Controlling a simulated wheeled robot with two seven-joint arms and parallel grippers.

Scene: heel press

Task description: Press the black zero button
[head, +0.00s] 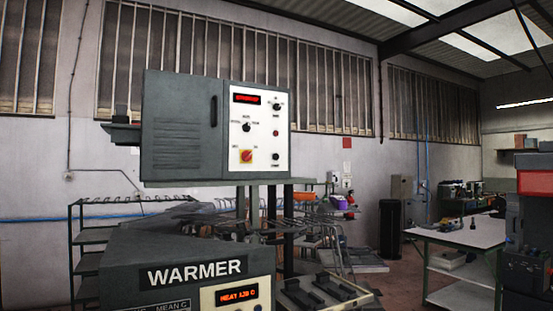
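A grey machine cabinet (182,125) stands ahead with a white control panel (262,145) on its right part. On the panel, a small round black button (276,156) sits at the lower right, with a label under it too small to read. A red button (276,133) is above it. Two black knobs show, one at the upper right (278,106) and one left of centre (246,127). I cannot read which control is marked zero. Neither gripper is in view.
A red-lit display (246,98) tops the panel. Below the cabinet is a grey WARMER unit (190,250) with a lit display (236,295). A white-topped table (465,233) and a dark red-topped machine (530,230) stand at right. Floor shows between them.

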